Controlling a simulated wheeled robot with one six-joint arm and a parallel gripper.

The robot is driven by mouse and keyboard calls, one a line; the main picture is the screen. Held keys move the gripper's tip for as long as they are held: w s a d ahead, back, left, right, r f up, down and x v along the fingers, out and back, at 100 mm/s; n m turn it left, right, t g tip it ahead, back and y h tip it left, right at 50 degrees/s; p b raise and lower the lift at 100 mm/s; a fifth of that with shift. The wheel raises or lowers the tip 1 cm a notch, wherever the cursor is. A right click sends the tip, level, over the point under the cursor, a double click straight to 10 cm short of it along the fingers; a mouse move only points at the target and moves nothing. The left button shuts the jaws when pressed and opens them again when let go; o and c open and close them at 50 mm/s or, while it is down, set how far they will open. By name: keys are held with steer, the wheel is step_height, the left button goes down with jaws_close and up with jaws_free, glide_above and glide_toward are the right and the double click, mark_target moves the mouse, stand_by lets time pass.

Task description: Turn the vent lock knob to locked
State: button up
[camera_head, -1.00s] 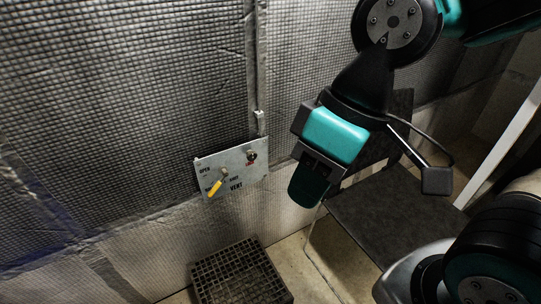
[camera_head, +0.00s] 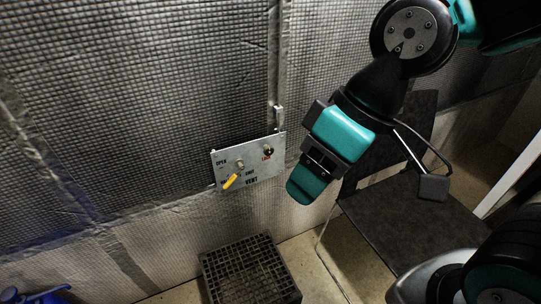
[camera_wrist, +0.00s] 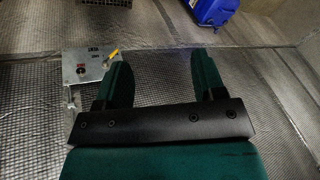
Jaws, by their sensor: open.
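A pale metal vent panel (camera_head: 222,171) is fixed to the quilted wall, left of my gripper (camera_head: 302,190) in the head view. The small dark lock knob (camera_head: 268,150) is at its upper right, beside red lettering; its exact setting is too small to tell. A yellow-handled vent lever (camera_head: 231,181) is at the panel's lower left. In the wrist view my gripper (camera_wrist: 163,72) is open and empty, its two green fingers apart. The panel (camera_wrist: 76,56) shows there left of the fingers, with the knob (camera_wrist: 82,69) clear of them and the yellow lever (camera_wrist: 113,52) near the left fingertip.
A black grid crate (camera_head: 250,270) stands on the floor below the panel. A dark chair-like seat (camera_head: 385,225) is to the right, behind my arm. A vertical pipe (camera_head: 278,113) rises above the panel. A blue object (camera_wrist: 214,12) is at the wrist view's top.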

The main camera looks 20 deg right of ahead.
steer(key=w+f+t+b, duration=0.4)
steer(key=w+f+b, duration=0.1)
steer(key=w+f, duration=0.6)
steer(key=n+t+h+b, duration=0.2)
steer(key=n+t+b, duration=0.4)
steer(key=t+b, duration=0.6)
glide_toward(269, 152)
steer(key=shift+t, duration=0.5)
steer(key=w+p, duration=0.1)
steer(key=w, duration=0.1)
steer(key=w+p, duration=0.1)
steer(key=w, duration=0.1)
steer(key=w+a+p, duration=0.1)
steer(key=w+p, duration=0.1)
steer(key=shift+w+f, duration=0.1)
steer(key=shift+w, duration=0.2)
steer(key=shift+w+f+p, duration=0.15)
steer(key=shift+w+p, duration=0.45)
steer(key=shift+p, duration=0.35)
steer(key=shift+w+a+f+p, duration=0.15)
steer(key=shift+w+f+p, duration=0.05)
steer(key=shift+w+p, duration=0.2)
steer(key=c, duration=0.9)
